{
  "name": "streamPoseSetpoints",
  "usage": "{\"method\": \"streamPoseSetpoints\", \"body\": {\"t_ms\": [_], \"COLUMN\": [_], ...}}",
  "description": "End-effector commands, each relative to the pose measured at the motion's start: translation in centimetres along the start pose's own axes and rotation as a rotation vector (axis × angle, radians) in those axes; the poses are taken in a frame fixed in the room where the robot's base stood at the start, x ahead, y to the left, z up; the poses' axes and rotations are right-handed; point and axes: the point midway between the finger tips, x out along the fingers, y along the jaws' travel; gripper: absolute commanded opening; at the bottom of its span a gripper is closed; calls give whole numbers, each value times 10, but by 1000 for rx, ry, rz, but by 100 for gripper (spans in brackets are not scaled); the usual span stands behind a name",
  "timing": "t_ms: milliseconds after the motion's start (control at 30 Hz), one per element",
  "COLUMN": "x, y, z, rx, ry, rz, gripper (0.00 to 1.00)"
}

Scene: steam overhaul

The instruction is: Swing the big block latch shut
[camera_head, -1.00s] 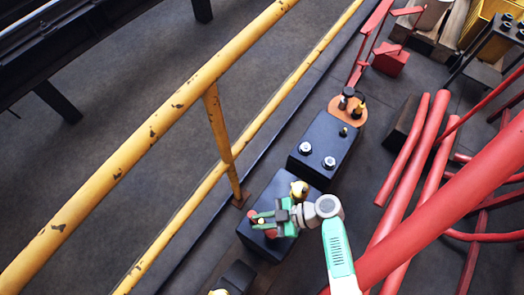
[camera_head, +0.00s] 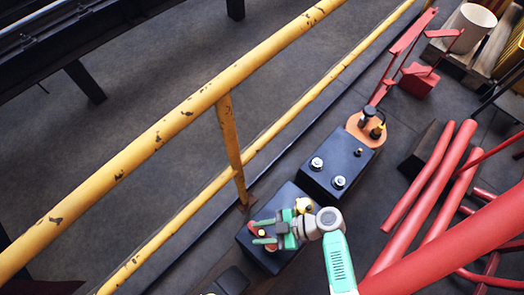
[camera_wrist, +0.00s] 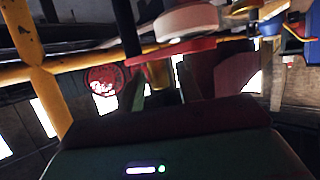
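The latch cannot be singled out with certainty. A dark block (camera_head: 284,197) sits at the lower middle of the head view, partly covered by my gripper. My gripper (camera_head: 258,232) is over its top, its two green fingers apart and pointing left. A small red and yellow knob-like part shows near the fingertips; I cannot tell whether they touch it. In the wrist view, a pale round disc (camera_wrist: 187,20) above a flat red part (camera_wrist: 175,50) lies ahead of the fingers.
A second dark block (camera_head: 338,160) with two silver bolts stands just behind. Beyond it is an orange round base (camera_head: 356,128) with knobs. A yellow railing (camera_head: 160,130) runs along the left. Red pipes (camera_head: 436,185) lie at the right.

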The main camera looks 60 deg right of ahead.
Motion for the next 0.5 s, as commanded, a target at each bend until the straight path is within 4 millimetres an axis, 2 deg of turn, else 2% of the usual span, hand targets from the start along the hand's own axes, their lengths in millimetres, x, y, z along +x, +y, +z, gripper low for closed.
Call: {"method": "streamPoseSetpoints", "body": {"t_ms": [300, 367, 500], "x": [-3, -10, -40], "y": [0, 0, 1], "z": [-1, -2, -4], "rx": [1, 0, 1], "ry": [1, 0, 1], "rz": [0, 1, 3], "gripper": [39, 39, 39]}}
